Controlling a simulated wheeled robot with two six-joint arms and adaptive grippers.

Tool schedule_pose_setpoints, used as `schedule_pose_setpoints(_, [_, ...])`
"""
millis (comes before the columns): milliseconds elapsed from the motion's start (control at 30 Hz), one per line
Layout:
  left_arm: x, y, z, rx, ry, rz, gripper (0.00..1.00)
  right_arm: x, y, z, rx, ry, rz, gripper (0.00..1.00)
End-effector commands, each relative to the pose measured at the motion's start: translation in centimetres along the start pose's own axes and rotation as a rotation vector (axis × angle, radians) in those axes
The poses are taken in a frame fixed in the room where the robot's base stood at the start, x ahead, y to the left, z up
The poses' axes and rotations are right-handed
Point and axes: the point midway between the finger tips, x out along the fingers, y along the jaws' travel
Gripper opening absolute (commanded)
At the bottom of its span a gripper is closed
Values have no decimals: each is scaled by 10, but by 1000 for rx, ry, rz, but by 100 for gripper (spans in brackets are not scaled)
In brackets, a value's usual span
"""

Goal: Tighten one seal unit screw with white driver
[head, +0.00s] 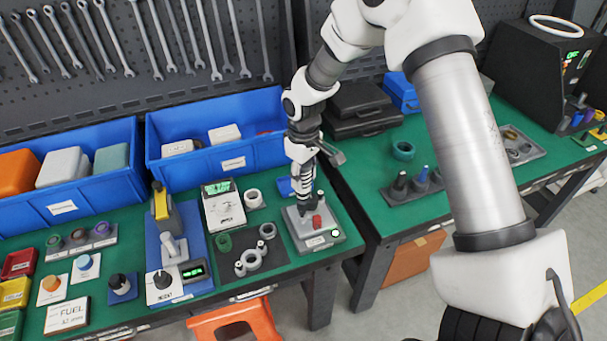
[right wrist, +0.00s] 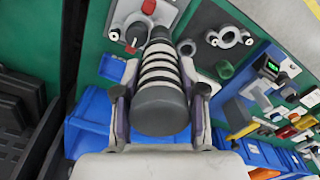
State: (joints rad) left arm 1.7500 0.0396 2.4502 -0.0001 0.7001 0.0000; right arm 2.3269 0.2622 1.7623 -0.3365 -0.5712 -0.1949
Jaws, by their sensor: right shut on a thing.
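The white driver, with dark bands and a dark grey end, is in my right gripper (head: 303,152). In the right wrist view the fingers of my right gripper (right wrist: 160,103) close on both sides of the white driver (right wrist: 158,72). In the head view the white driver (head: 306,186) stands about upright over the seal unit (head: 313,240), a grey block with a red knob (head: 317,221). The seal unit also shows in the right wrist view (right wrist: 148,22). Whether the driver's tip touches a screw cannot be told. My left gripper is not in view.
The seal unit stands near the right edge of the green bench. A gap separates it from a second bench on the right. Left of it lie a tray of grey rings (head: 253,259) and a white meter (head: 224,207). A blue bin (head: 222,165) stands behind.

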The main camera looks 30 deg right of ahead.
Motion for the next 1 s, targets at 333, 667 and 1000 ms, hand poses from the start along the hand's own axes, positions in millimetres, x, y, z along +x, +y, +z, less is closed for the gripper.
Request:
schedule_pose_setpoints(333, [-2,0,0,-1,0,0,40,-1,1,0,0,1,0,0])
schedule_pose_setpoints(667, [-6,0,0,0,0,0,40,-1,3,-1,0,1,1,0])
schedule_pose_setpoints(1000, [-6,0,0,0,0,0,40,-1,3,-1,0,1,0,0])
